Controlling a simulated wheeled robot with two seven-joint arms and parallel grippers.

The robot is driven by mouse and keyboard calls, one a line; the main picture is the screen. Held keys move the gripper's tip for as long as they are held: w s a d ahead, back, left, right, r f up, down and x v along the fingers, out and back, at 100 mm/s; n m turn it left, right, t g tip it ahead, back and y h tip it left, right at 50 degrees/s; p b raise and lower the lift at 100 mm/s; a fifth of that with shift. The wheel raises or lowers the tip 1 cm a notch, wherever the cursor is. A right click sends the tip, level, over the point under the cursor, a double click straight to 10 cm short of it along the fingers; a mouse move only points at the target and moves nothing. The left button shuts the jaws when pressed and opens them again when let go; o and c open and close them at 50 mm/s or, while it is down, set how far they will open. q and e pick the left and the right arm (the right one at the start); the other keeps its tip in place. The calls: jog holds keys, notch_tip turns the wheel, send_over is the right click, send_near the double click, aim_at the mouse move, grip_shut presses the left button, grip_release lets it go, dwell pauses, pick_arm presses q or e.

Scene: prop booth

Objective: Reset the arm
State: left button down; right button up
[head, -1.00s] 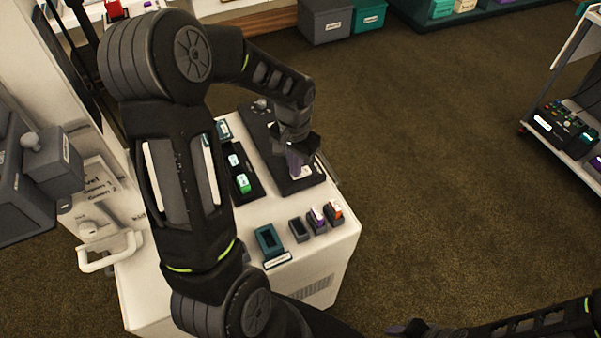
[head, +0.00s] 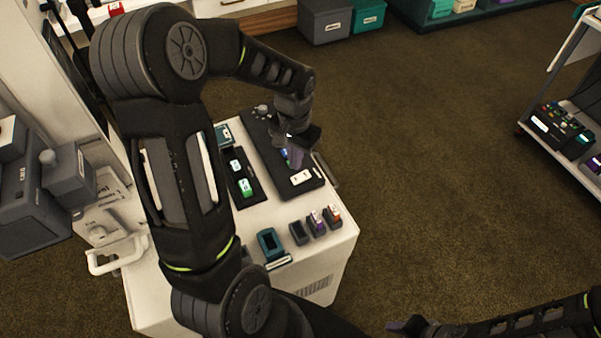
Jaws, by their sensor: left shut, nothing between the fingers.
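My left arm reaches in across the left of the head view. My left gripper (head: 294,157) points down over the dark tray (head: 312,183) on the white cabinet top (head: 270,215). It is shut and looks empty. A white block (head: 300,177) lies on the tray just below it, apart from the fingers. A small blue item shows beside the fingers, partly hidden. My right gripper (head: 405,325) is at the bottom edge, low over the floor; its fingers are too small and dark to judge.
A second dark tray (head: 233,168) holds green-and-white blocks. A teal holder (head: 268,243) and several small bins (head: 316,222) stand along the front. A grey machine (head: 30,195) is at left, a shelf cart (head: 570,125) at right. The brown carpet (head: 440,180) between is clear.

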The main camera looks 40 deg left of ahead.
pick_arm(q)
jog(key=shift+r+p, duration=0.35)
jog(key=shift+r, duration=0.5)
